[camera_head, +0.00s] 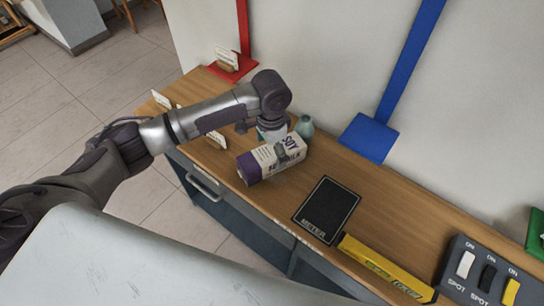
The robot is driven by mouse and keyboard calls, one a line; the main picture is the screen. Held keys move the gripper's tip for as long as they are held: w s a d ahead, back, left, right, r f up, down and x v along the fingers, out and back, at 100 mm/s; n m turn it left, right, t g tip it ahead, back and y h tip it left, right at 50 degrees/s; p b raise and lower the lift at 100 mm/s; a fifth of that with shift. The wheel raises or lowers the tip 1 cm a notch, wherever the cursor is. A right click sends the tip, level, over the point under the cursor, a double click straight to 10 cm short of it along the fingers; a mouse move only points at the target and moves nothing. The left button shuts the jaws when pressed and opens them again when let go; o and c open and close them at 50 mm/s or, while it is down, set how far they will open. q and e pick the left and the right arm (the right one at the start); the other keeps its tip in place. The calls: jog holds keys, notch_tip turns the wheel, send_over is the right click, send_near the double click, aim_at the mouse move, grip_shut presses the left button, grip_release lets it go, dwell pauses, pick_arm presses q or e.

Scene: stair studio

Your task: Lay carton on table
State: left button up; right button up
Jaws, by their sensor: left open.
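A white and purple soy carton (256,164) lies on its side on the wooden table (350,243), near its front edge. My left arm reaches in from the left, over the table. My left gripper (266,139) points down at the carton and is open. The wrist and the steep view hide part of its fingers, so I cannot tell whether they touch the carton. My right gripper is not in view.
A teal bottle (304,127) stands just behind the carton. A black METER mat (327,209), a yellow bar (385,268) and a switch panel (488,274) lie to the right. Small white cards (217,139) stand on the left. A blue plate (368,138) is at the wall.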

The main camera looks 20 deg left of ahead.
aim_at(272, 158)
pick_arm(q)
notch_tip(272, 158, down, 4)
jog(key=shift+w+f+p, duration=0.15)
jog(key=shift+f+p, duration=0.1)
jog(key=shift+p, duration=0.05)
jog(key=shift+c, duration=0.2)
grip_shut()
jog(key=shift+w+r, duration=0.1)
